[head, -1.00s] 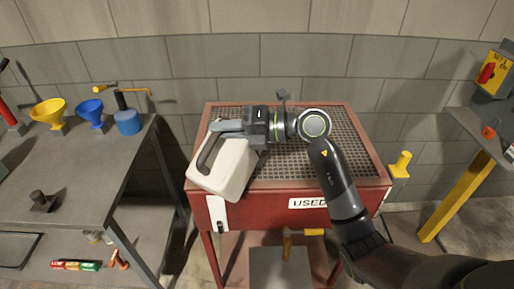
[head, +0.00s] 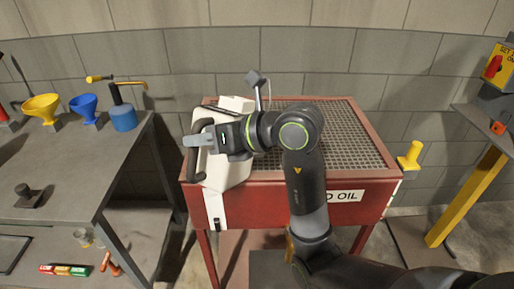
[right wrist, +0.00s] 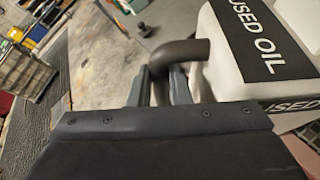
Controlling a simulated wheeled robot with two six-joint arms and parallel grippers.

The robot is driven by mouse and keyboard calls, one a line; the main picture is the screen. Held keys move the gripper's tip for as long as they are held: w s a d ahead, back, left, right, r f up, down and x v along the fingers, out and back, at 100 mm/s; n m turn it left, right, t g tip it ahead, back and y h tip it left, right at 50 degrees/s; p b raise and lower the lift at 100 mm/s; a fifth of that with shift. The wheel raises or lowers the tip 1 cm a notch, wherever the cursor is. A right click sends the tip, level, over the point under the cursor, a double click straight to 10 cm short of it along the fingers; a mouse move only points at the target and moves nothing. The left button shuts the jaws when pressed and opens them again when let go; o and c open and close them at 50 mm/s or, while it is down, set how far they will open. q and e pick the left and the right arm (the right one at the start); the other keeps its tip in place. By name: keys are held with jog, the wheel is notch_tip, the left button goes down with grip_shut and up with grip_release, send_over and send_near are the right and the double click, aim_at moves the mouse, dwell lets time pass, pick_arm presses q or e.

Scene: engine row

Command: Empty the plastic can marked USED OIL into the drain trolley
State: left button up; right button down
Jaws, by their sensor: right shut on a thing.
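The white plastic can (head: 228,174) has a dark handle and sits over the left end of the drain trolley. Its black USED OIL label shows in the right wrist view, on the can (right wrist: 237,88). My right gripper (head: 196,141) is shut on the dark handle, with its two fingers either side of it in the right wrist view. The arm and gripper hide part of the can, and I cannot tell whether it touches the grate. The red drain trolley (head: 265,205) has a mesh top and a partly hidden USED OIL sign. My left gripper is not in view.
A grey bench (head: 90,160) at left holds a yellow funnel (head: 42,107), a blue funnel (head: 85,107) and a blue oil can (head: 123,117). A yellow-legged stand (head: 465,200) is at right. The mesh's right part is clear.

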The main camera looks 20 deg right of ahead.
aim_at(195, 171)
jog(key=shift+s+a+f+n+b, duration=0.25)
jog(key=shift+f+b, duration=0.2)
jog(key=shift+b, duration=0.4)
jog(key=shift+s+a+f+n+b, duration=0.2)
jog(key=shift+f+b, duration=0.25)
jog(key=shift+b, duration=0.35)
jog(key=f+b, duration=0.1)
jog(key=b, duration=0.1)
jog(key=f+n+b, duration=0.1)
jog(key=b, duration=0.1)
jog(key=t+h+b, duration=0.1)
jog(key=b, duration=0.1)
jog(key=shift+s+a+f+n+b, duration=0.25)
jog(key=shift+s+a+f+b, duration=0.1)
jog(key=shift+a+f, duration=0.05)
jog(key=shift+f+h+b, duration=0.3)
jog(key=shift+b, duration=0.45)
jog(key=shift+s+a+f+n+t+b, duration=0.15)
jog(key=shift+f+n+t+b, duration=0.2)
jog(key=shift+b, duration=0.85)
